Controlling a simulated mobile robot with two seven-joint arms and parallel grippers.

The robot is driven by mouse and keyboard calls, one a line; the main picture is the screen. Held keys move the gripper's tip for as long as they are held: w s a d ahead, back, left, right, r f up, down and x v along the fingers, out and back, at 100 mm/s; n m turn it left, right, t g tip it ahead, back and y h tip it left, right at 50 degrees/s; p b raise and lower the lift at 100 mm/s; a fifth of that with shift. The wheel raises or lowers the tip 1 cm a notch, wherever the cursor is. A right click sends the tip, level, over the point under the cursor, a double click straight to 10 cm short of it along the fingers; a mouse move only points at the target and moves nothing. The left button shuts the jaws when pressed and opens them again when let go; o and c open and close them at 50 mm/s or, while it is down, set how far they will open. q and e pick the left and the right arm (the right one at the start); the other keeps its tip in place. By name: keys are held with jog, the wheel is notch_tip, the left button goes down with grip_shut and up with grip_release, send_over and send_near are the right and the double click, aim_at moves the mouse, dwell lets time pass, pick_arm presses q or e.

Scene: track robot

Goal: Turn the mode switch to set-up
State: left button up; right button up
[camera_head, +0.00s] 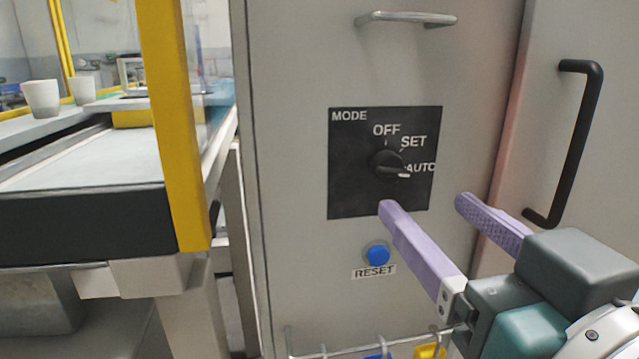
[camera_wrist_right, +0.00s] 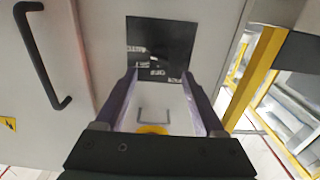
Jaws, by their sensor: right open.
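The mode switch is a round black knob (camera_head: 388,166) on a black panel (camera_head: 350,190) marked MODE, with OFF, SET and AUTO around it. Its light pointer lies to the right, by AUTO. My right gripper (camera_head: 423,200) is open and empty, with its purple fingers reaching up from the lower right, below and to the right of the knob. The fingers are apart from the knob. In the right wrist view the panel (camera_wrist_right: 160,45) shows upside down beyond the open fingers; the knob is hard to make out there. My left gripper is not in view.
A blue RESET button (camera_head: 377,254) sits below the panel. A metal handle (camera_head: 405,18) is above it and a black door handle (camera_head: 580,140) is to the right. A yellow post (camera_head: 175,130) and a conveyor with white cups (camera_head: 42,98) stand left.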

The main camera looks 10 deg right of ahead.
aim_at(395, 176)
jog(key=w+p, duration=0.1)
jog(key=w, duration=0.7)
jog(key=shift+w+a, duration=0.1)
jog(key=shift+w, duration=0.15)
jog(key=shift+c, duration=0.3)
grip_shut()
